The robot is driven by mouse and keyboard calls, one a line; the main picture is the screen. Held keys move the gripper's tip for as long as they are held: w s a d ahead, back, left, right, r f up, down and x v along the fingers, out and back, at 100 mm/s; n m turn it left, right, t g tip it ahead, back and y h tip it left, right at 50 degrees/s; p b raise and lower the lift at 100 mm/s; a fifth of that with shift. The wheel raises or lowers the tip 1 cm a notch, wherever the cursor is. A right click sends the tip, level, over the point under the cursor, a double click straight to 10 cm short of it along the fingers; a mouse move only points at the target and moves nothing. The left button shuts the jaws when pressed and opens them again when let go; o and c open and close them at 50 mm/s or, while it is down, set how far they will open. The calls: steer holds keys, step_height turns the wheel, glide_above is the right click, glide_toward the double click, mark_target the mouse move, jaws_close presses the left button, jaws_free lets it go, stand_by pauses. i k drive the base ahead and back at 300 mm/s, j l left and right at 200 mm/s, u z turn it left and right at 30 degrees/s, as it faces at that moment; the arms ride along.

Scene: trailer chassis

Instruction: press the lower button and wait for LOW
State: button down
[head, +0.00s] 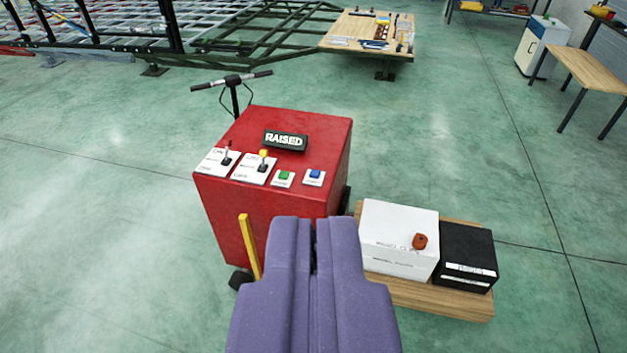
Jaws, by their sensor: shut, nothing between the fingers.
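A red control cabinet (263,222) on wheels stands in front of me. Its sign (285,140) reads RAISED. Along the front of its top are two levers on white plates, one dark-knobbed (227,158) and one yellow-knobbed (264,158). To their right are a green button (283,176) and a blue button (314,174), each on a small white plate. The small plate labels are too blurred to read. My purple gripper (305,222) is shut and empty, below the buttons in the picture and apart from them. It hides part of the cabinet's front.
A low wooden platform (440,300) right of the cabinet bears a white box (399,230) with an orange-red item (419,241) and a black box (467,257). A dark trailer frame (270,35) and a workboard (345,33) with tools lie behind. Floor at left is clear.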

mark_target(315, 174)
steer(key=i+l, duration=0.15)
steer(key=i, duration=0.35)
steer(key=i+l+u, duration=0.1)
steer(key=i, duration=0.35)
steer(key=i+l, duration=0.2)
steer(key=i, duration=0.3)
steer(key=i+l, duration=0.2)
steer(key=i, duration=0.3)
steer(key=i+l+u, duration=0.1)
steer(key=i, duration=0.35)
steer(key=i+l, duration=0.3)
steer(key=i, duration=0.2)
